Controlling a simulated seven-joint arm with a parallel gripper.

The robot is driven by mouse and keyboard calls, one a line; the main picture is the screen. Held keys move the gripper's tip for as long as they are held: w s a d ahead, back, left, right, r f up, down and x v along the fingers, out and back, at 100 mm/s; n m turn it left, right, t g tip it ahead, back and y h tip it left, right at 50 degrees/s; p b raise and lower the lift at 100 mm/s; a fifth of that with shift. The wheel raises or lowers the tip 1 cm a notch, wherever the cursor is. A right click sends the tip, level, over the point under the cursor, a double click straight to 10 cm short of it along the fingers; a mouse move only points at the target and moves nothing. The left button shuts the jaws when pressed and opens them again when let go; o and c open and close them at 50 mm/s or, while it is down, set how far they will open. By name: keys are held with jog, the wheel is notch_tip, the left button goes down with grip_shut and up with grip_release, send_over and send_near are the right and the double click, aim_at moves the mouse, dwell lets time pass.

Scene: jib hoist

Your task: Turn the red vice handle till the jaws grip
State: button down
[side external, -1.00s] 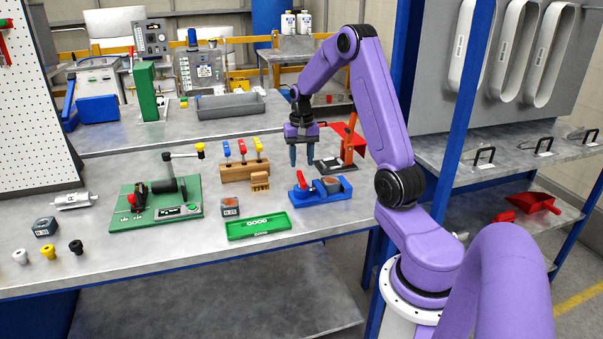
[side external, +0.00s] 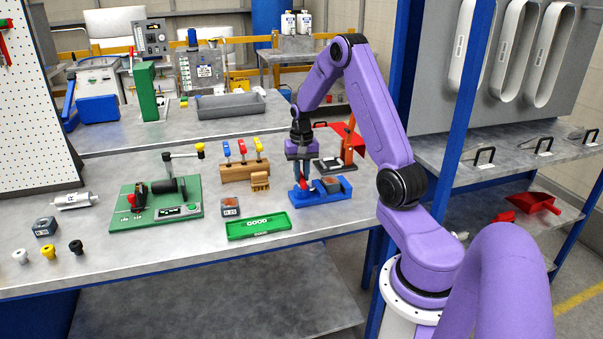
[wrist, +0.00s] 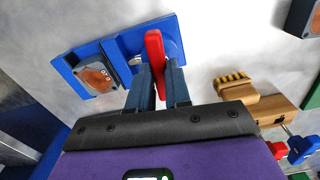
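The blue vice (side external: 335,196) sits on the bench, and its blue base also fills the upper left of the wrist view (wrist: 65,62). A dark block with an orange-brown top (side external: 330,184) lies in it, seen closer in the wrist view (wrist: 98,75). I cannot tell whether the jaws touch the block. The red vice handle (wrist: 155,48) stands between my fingers, its far end reaching past the tips. My gripper (side external: 302,182) points down over the vice; its blue fingers (wrist: 159,75) are close together on both sides of the handle and look shut on it.
A green tray marked GOOD (side external: 258,226) lies in front of the vice, with another dark block (side external: 230,207) left of it. A wooden rack with coloured handles (side external: 245,170) stands behind left. An orange stand (side external: 348,148) is close behind right. A green fixture (side external: 155,205) is farther left.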

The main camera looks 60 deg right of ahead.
aim_at(301, 176)
jog(key=shift+m, duration=3.2)
jog(key=c, duration=1.1)
grip_release()
jog(key=shift+o, duration=0.2)
jog(key=shift+r, duration=0.1)
notch_tip(301, 176, up, 17)
jog(key=shift+r, duration=0.15)
